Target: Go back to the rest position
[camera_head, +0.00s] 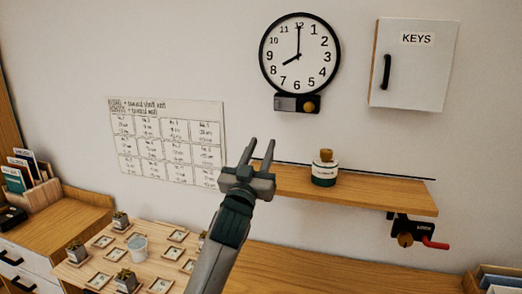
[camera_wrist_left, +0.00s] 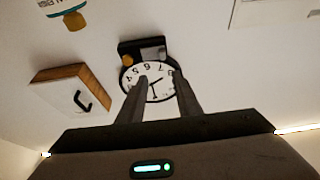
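My left gripper (camera_head: 261,155) is raised in front of the wall, fingers pointing up, apart and with nothing between them. It covers the left end of the wooden shelf in the head view. In the left wrist view, the gripper (camera_wrist_left: 160,90) has its two fingers spread, with the wall clock (camera_wrist_left: 155,82) behind them. The clock (camera_head: 299,54) shows eight o'clock in the head view. My right gripper is in neither view.
A small jar (camera_head: 325,172) stands on the wall shelf (camera_head: 385,190). A key cabinet (camera_head: 412,65) hangs at upper right. A wooden board (camera_head: 72,274) with several small pots and a cup (camera_head: 138,247) lies below left.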

